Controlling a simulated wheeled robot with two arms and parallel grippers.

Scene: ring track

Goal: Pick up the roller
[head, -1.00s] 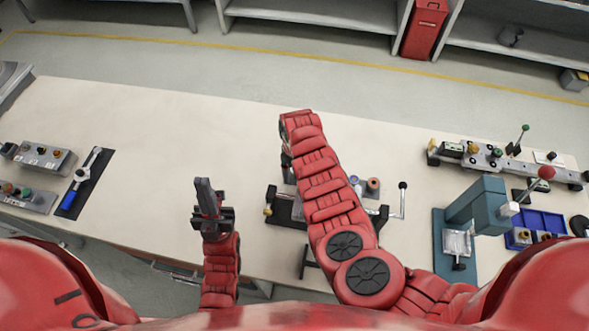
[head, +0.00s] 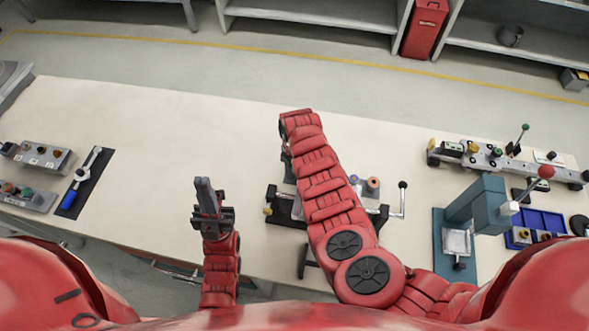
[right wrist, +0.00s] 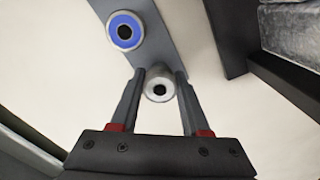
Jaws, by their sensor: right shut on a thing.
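A pale grey roller (right wrist: 158,84) with a dark centre hole stands between the fingertips of my right gripper (right wrist: 157,88) in the right wrist view. The gripper is shut on it. In the head view my right forearm hides this gripper and the held roller. A second roller with a blue face (right wrist: 125,31) sits close by, on a grey strip (right wrist: 165,45); it also shows in the head view (head: 355,181). My left gripper (head: 207,190) is over the table's front part, its fingers close together with nothing visible between them.
A brownish round part (head: 373,184) stands beside the blue-faced roller. A dark fixture with a lever (head: 402,200) lies under my right arm. A teal press (head: 478,205) and blue tray (head: 543,220) are at right, control boxes (head: 40,157) at left. The table's middle left is clear.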

